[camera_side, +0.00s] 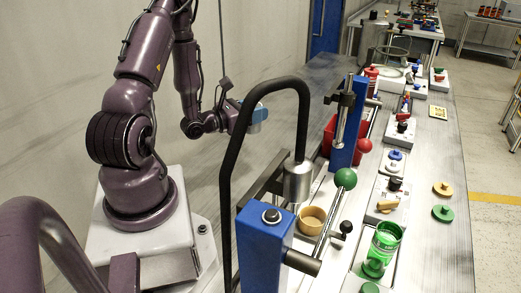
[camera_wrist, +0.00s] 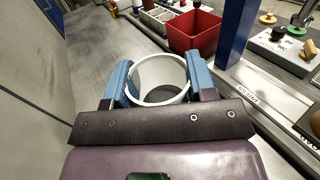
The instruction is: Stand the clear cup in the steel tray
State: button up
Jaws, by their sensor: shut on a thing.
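My gripper (camera_wrist: 160,82) has blue fingers on both sides of the clear cup (camera_wrist: 135,72) and is shut on it. In the wrist view I look into the cup's open mouth, with its pale round rim towards me. In the side view my gripper (camera_side: 256,113) is at the left, with the lower part of the cup (camera_side: 256,128) showing below the blue fingers. It hangs left of the blue post and the red bin. I cannot pick out the steel tray with certainty in either view.
A red bin (camera_wrist: 195,30) stands beyond the cup, beside a blue post (camera_wrist: 236,32); the post (camera_side: 348,130) rises beside the bench devices. A black hooked pipe (camera_side: 228,160) and a blue pump body (camera_side: 265,235) stand in front. A green cup (camera_side: 382,245) stands at the near right.

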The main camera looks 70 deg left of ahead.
jog(key=w+a+f, duration=0.6)
jog(key=w, duration=0.1)
jog(key=w+a+f, duration=0.3)
jog(key=shift+w+a+f, duration=0.1)
jog(key=shift+w+f, duration=0.05)
notch_tip(320, 180, down, 3)
jog(key=shift+a+f, duration=0.1)
jog(key=o, duration=0.9)
jog(key=shift+f, duration=0.1)
